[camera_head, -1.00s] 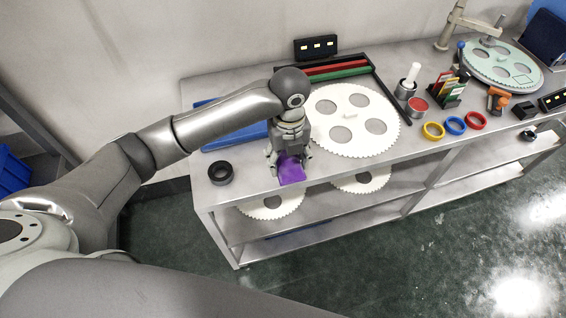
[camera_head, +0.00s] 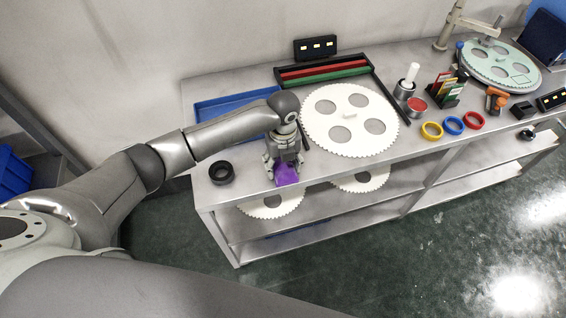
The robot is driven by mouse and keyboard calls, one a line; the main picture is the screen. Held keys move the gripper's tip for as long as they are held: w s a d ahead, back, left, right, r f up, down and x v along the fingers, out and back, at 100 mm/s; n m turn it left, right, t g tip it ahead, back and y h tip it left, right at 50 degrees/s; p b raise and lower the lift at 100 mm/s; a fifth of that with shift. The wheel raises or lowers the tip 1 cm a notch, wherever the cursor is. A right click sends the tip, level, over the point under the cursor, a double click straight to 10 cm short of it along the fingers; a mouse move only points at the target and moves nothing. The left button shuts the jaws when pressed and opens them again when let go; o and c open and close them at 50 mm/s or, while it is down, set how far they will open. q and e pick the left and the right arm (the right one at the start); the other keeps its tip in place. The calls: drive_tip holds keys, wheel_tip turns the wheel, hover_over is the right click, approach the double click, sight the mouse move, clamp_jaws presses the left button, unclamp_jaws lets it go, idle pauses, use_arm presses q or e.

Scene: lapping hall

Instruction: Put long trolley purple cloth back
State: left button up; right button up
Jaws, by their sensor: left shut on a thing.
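The purple cloth (camera_head: 286,175) is at the front edge of the long metal trolley's top (camera_head: 248,182), left of the big white toothed disc. My left gripper (camera_head: 284,168) points down over it and is shut on the cloth. The fingers hide part of the cloth. I cannot tell whether the cloth touches the trolley top. My right gripper is not in view.
A black ring (camera_head: 221,173) lies left of the gripper, and a blue tray (camera_head: 225,106) sits behind my arm. The white toothed disc (camera_head: 322,122) is close on the right. Yellow (camera_head: 431,131), blue and red rings lie farther right.

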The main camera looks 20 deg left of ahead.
sight(284, 165)
use_arm(q)
drive_tip(key=shift+f, duration=0.1)
drive_tip(key=o, duration=1)
drive_tip(key=shift+r, duration=0.5)
wheel_tip(284, 165, up, 11)
drive_tip(key=shift+r+b, duration=0.15)
drive_tip(key=shift+b, duration=0.4)
drive_tip(key=shift+d, duration=0.1)
